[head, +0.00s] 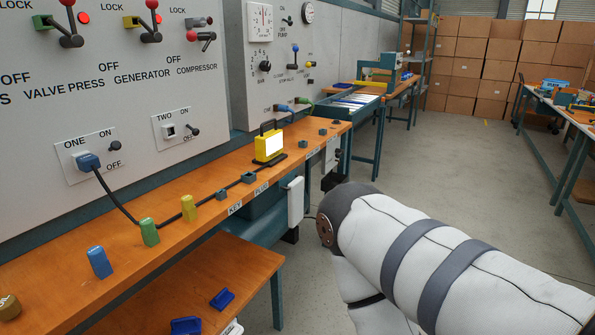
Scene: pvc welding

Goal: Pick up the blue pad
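Two flat blue pieces lie on the lower wooden table at the bottom left: one blue pad (222,299) and a second blue piece (186,325) cut by the bottom edge. A blue upright block (100,262) stands on the upper wooden bench. I cannot tell for sure which of these is the task's blue pad. My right arm, in a white padded cover, fills the lower right, bent with its dark joint at the middle; its gripper is out of view. My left arm and gripper are not in view.
The upper bench (205,206) holds green and yellow blocks, a yellow device (269,146) and a dark cable from the blue plug (89,161). Grey control panels rise behind it. A small white object (233,327) shows at the bottom edge. The floor beyond my arm is clear.

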